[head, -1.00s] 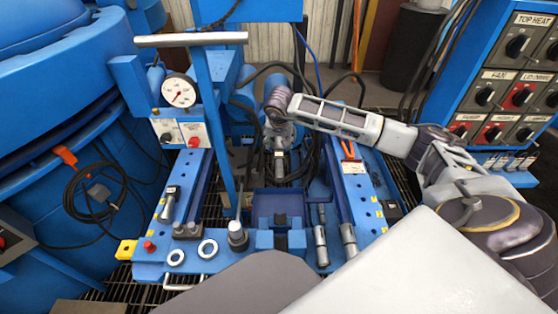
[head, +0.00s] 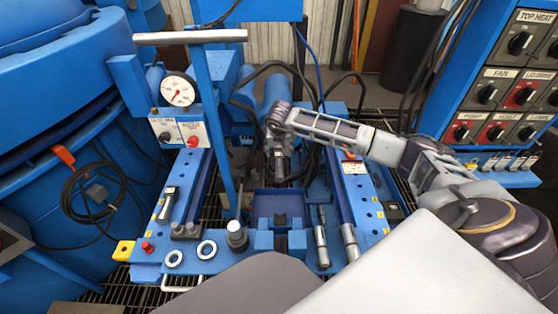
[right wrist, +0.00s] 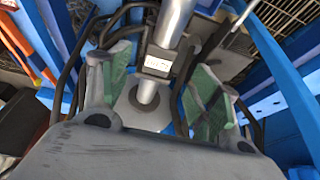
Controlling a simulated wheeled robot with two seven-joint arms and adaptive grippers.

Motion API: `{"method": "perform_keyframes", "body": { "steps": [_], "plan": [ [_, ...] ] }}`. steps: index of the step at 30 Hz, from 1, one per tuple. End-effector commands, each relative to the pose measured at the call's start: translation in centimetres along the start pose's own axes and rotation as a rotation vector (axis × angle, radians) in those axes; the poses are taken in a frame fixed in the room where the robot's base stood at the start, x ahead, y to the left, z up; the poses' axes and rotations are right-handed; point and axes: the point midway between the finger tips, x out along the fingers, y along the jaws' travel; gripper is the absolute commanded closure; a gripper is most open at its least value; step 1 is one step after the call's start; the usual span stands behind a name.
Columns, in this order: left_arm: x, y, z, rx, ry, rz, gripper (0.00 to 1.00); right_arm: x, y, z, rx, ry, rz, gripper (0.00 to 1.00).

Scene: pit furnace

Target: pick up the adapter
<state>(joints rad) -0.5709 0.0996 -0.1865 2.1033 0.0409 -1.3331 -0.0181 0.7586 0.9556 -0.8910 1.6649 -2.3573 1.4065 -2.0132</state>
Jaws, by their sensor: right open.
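A silver cylindrical metal piece with a small white label stands between the fingers of my right gripper in the right wrist view (right wrist: 160,62); it looks like the adapter, but its label is too small to read. My right gripper (right wrist: 158,88) is open, with a green-padded finger on each side of the piece. I see a gap on both sides and no clear grip. In the head view my right gripper (head: 279,150) points down at the back middle of the blue frame and largely hides the piece. My left gripper is not in view.
A blue tray (head: 277,199) sits in the middle. Black hoses (head: 256,85) hang near the gripper.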

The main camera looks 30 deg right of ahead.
Motion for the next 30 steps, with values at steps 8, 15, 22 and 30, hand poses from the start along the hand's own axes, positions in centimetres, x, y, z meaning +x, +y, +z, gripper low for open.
{"method": "perform_keyframes", "body": {
  "steps": [8, 15, 22, 30],
  "plan": [
    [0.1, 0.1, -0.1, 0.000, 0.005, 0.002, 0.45, 2.1, 0.1, 0.1, 0.001, -0.003, 0.001, 0.38],
    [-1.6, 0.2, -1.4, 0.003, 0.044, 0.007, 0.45, 4.6, 0.1, 0.1, 0.002, -0.002, 0.001, 0.38],
    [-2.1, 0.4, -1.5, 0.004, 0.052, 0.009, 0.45, 5.2, 0.1, 0.0, 0.001, 0.000, 0.000, 0.38],
    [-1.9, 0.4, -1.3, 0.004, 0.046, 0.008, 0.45, 5.2, 0.1, 0.0, 0.000, 0.000, 0.000, 0.38]
  ]
}}
